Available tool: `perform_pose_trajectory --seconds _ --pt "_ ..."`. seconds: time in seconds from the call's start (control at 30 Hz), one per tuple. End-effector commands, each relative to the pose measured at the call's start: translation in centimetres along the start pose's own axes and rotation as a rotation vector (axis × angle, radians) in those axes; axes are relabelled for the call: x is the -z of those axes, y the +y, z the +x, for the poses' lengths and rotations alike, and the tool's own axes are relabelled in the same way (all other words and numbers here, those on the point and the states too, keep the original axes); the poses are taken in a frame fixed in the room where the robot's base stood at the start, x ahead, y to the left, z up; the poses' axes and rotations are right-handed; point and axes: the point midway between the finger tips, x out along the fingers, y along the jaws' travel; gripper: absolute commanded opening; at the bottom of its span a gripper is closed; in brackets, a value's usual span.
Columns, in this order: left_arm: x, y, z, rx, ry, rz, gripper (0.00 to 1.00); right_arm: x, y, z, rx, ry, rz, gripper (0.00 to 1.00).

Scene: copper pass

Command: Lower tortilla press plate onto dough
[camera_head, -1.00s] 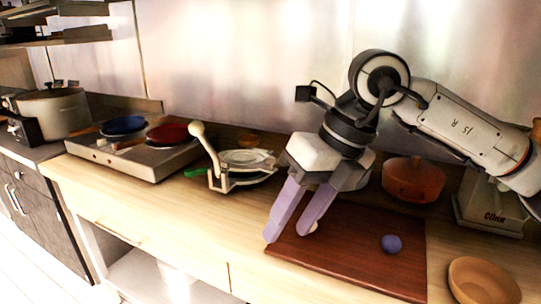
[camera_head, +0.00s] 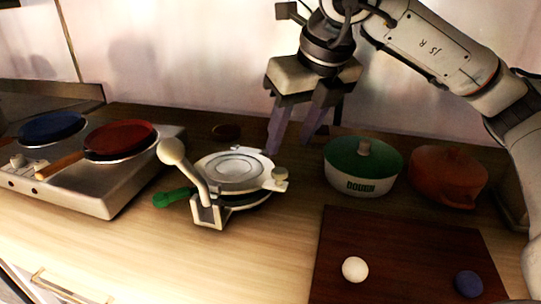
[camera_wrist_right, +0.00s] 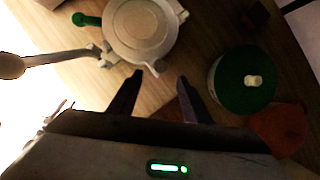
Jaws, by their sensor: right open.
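The white tortilla press (camera_head: 235,172) stands on the wooden counter, with its round plate on top and a darker edge below it. It also shows in the wrist view (camera_wrist_right: 140,25). Its lever (camera_head: 190,172) rises to a round knob at the left. I cannot see any dough in the press. A white ball (camera_head: 355,270), perhaps dough, rests on the dark red board (camera_head: 410,240). My right gripper (camera_head: 296,140) is open and empty, raised behind and right of the press; it also shows in the wrist view (camera_wrist_right: 160,78). My left gripper is out of view.
A green-lidded pot (camera_head: 363,165) and an orange pot (camera_head: 447,176) stand right of the press. A blue ball (camera_head: 468,284) is on the board. A green handle (camera_head: 173,197) lies by the press. A stove with pans (camera_head: 118,140) is left.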

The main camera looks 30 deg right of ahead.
Motion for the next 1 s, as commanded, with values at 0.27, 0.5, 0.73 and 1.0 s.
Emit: perform_pose_trajectory --seconds 0.27,0.5,0.73,1.0 --pt "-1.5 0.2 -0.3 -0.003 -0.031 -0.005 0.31 0.1 -0.1 5.3 0.002 0.005 0.0 0.44" --pt "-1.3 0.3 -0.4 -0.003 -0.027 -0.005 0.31 0.1 0.0 8.2 0.0 0.002 0.0 0.44" --pt "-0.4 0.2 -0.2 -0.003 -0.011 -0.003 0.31 0.1 0.0 8.9 -0.001 0.001 -0.001 0.44" --pt "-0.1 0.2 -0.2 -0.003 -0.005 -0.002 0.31 0.1 0.0 8.9 -0.001 0.001 0.0 0.22"
